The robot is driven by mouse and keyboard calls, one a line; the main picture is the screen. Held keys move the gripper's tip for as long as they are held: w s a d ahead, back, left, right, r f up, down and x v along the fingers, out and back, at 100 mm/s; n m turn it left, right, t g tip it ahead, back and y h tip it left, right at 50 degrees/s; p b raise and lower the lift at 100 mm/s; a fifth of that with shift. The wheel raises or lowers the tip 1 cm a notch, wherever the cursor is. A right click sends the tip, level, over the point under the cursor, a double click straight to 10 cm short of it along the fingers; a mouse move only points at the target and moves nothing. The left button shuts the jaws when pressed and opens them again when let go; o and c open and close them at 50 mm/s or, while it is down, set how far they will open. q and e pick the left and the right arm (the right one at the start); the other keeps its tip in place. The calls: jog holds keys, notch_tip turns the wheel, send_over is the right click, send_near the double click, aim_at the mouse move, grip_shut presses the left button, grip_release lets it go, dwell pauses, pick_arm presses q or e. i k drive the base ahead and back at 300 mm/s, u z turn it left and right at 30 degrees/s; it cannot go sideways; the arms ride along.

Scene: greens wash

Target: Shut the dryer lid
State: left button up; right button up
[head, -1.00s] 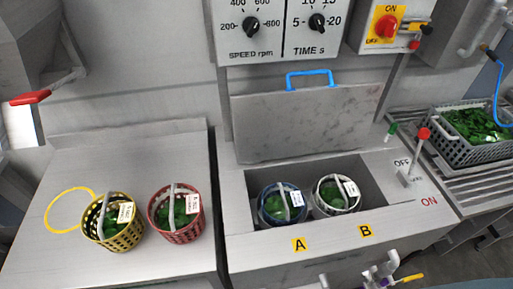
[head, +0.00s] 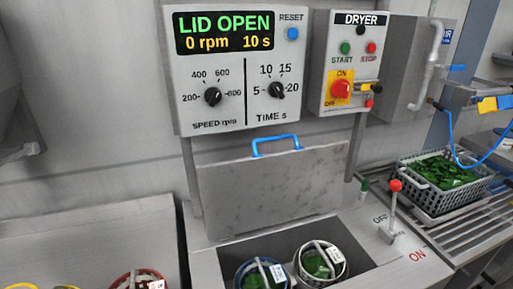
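The dryer lid (head: 262,196) is a grey metal panel that stands raised behind the dryer well, with a blue handle (head: 277,140) on its top edge. The display (head: 224,32) above reads "LID OPEN", 0 rpm, 10 s. In the open well sit a blue basket (head: 240,280) and a white basket (head: 346,268), both with greens and tags. The bottom edge cuts off the blue one. Neither of my grippers shows in the head view.
A red-knobbed lever (head: 393,205) stands right of the well, between OFF and ON marks. A grey crate of greens (head: 440,200) sits on a rack at right. A red basket (head: 138,280) is partly visible at bottom left. The dryer control box (head: 347,62) hangs above.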

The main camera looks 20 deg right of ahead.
aim_at(238, 196)
jog(key=k, duration=0.5)
jog(key=u, duration=2.85)
jog(key=k, duration=2.25)
jog(key=z, duration=2.2)
